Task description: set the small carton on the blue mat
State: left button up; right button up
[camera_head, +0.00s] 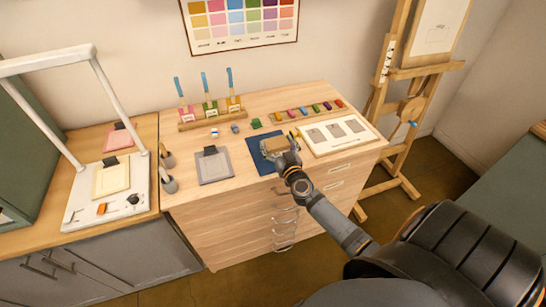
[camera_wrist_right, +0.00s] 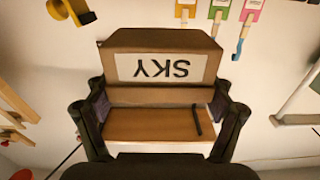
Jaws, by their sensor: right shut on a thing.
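The small brown carton (camera_head: 274,145) is in my right gripper (camera_head: 283,154) over the blue mat (camera_head: 261,161). In the right wrist view, the carton (camera_wrist_right: 163,66) has a white label reading SKY, upside down in the picture. The fingers of my right gripper (camera_wrist_right: 160,112) are shut on it from both sides. In the head view the gripper and carton cover part of the mat. I cannot tell whether the carton touches it. My left gripper is not in view.
A white board with grey cards (camera_head: 337,134) lies just right of the mat, and a grey clipboard (camera_head: 214,167) lies left of it. A row of coloured blocks (camera_head: 308,111) and a rack of brushes (camera_head: 211,117) are behind. An easel (camera_head: 404,101) stands at the right.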

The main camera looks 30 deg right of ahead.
aim_at(274, 151)
jog(key=shift+w+d+f+b, duration=0.1)
jog(key=shift+w+f+b, duration=0.15)
jog(key=shift+f, duration=0.25)
jog(key=shift+w+d+f+b, duration=0.1)
jog(key=shift+w+f, duration=0.25)
jog(key=shift+f, duration=0.15)
jog(key=shift+w+d+f, duration=0.15)
jog(key=shift+w, duration=0.05)
jog(key=f+b, duration=0.4)
jog(key=shift+w, duration=0.4)
jog(key=shift+r, duration=0.15)
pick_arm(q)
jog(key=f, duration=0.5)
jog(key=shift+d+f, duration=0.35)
pick_arm(e)
jog(key=o, duration=1.1)
jog(key=shift+f, duration=0.2)
